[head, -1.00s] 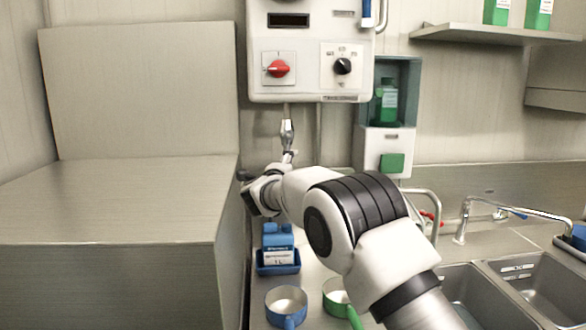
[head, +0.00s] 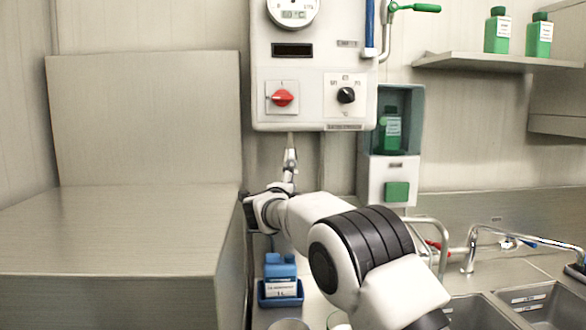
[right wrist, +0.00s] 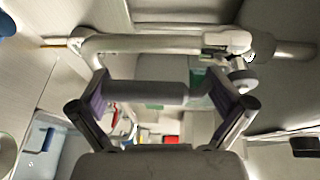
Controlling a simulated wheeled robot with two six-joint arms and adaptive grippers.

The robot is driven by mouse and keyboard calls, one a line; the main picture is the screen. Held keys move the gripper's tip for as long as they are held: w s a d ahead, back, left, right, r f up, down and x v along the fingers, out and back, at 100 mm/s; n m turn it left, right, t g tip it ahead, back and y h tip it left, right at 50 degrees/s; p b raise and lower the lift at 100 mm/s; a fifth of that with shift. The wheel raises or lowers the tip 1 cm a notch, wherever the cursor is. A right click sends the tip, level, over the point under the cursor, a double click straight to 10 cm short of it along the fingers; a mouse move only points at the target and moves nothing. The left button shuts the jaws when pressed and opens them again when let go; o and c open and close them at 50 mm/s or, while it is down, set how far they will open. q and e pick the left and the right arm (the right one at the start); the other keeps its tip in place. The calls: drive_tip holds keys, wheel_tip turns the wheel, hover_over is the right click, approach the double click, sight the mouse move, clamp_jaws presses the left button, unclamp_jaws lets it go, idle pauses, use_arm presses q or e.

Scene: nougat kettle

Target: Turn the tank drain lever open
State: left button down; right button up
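My right gripper (head: 258,212) is low in front of the wall, below the control box, beside the large steel block. In the right wrist view, its two fingers with purple pads (right wrist: 160,98) stand wide apart. A dark grey bar (right wrist: 145,92), which looks like a lever handle, lies crosswise between them. I cannot tell whether the pads touch it. A pale pipe with a joint (right wrist: 225,42) runs just beyond it. In the head view the drain lever cannot be made out clearly near the gripper. My left gripper is not in view.
The control box (head: 310,112) has a red knob (head: 283,98) and a black dial (head: 346,95). The steel block (head: 110,245) is close on the left. A blue tray (head: 281,296) with a blue container stands below the gripper. Sinks (head: 535,300) are at right.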

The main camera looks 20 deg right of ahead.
drive_tip(key=shift+t, duration=0.5)
drive_tip(key=r, duration=0.6)
drive_tip(key=s+r, duration=0.1)
drive_tip(key=r, duration=0.2)
drive_tip(key=shift+r, duration=0.1)
drive_tip(key=shift+s+r, duration=0.2)
drive_tip(key=shift+r, duration=0.2)
drive_tip(key=shift+g, duration=0.6)
drive_tip(key=f, duration=0.3)
drive_tip(key=f+b, duration=0.1)
drive_tip(key=f, duration=0.2)
drive_tip(key=w+a+f+b, duration=0.1)
drive_tip(key=f, duration=0.3)
drive_tip(key=shift+f, duration=0.1)
drive_tip(key=f+b+v, duration=0.1)
drive_tip(key=b+v, duration=0.2)
drive_tip(key=v, duration=0.5)
drive_tip(key=shift+b, duration=0.4)
drive_tip(key=shift+r, duration=0.1)
